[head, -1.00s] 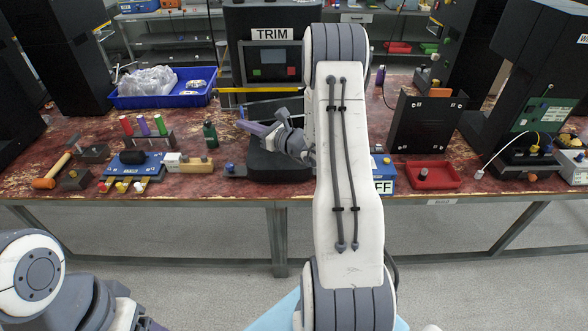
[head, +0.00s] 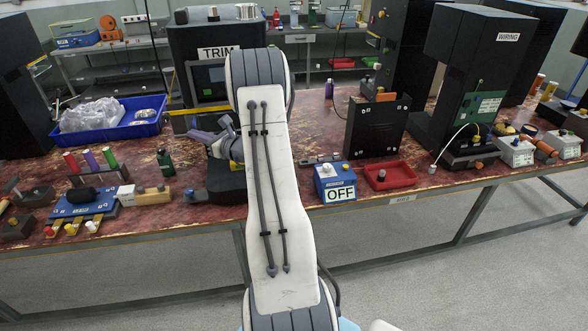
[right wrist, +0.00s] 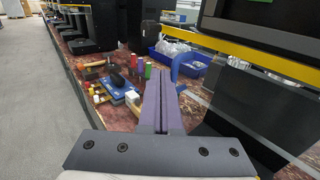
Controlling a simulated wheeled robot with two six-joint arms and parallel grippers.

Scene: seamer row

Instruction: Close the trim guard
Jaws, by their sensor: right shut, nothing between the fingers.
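The trim machine (head: 182,45), black with a TRIM sign and a small screen, stands at the back of the bench. A yellow bar (head: 180,112), seemingly the trim guard's edge, crosses its front below the screen. The bar also shows in the right wrist view (right wrist: 262,47), at upper right, with a clear panel edge below it. My right gripper (head: 196,136) is shut and empty in front of the machine, lower than the bar. In the right wrist view its fingers (right wrist: 160,85) are together, left of the bar. My arm hides part of the machine and guard. My left gripper is out of view.
A blue tray of bags (head: 110,132) lies left of the machine. A green bottle (head: 164,161) and a rack of coloured cylinders (head: 98,177) stand nearby. A blue OFF box (head: 335,183) and red tray (head: 388,176) are to the right.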

